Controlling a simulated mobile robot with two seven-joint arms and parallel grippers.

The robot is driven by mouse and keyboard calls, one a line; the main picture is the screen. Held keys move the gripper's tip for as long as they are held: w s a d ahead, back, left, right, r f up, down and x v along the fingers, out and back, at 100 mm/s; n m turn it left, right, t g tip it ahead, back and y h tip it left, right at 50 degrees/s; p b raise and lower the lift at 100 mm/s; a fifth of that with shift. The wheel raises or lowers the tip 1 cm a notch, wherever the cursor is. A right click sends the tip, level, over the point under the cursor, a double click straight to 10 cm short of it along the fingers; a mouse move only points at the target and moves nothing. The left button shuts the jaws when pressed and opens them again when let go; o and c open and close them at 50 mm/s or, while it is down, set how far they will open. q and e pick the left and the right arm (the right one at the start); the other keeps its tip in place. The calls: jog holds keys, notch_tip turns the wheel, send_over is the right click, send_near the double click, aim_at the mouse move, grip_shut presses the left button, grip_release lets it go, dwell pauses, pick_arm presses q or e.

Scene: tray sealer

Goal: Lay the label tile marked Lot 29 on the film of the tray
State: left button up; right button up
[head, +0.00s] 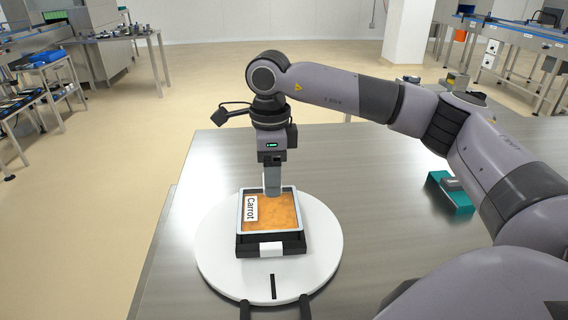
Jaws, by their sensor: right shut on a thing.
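The tray (240,210) has a pale rim and orange contents under its film. It sits in a black holder (243,247) on a round white disc (216,258). A white label reading "Carrot" (251,207) lies at the left of the film. My right gripper (272,192) points straight down over the upper middle of the tray, right of that label. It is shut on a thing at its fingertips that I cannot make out. I cannot tell whether it touches the film. I see no readable "Lot 29" mark. My left gripper is not in view.
A white block (271,249) is on the holder's front. Two dark bars (245,310) show at the disc's front edge. The table between disc and teal block is clear.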

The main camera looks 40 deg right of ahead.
aim_at(275, 207)
jog(key=shift+d, duration=0.3)
jog(key=shift+f, duration=0.15)
jog(key=shift+f+b, duration=1.75)
jog(key=shift+f, duration=0.8)
jog(key=shift+f+b, duration=0.1)
jog(key=shift+b, duration=0.2)
jog(key=shift+a+f, duration=0.1)
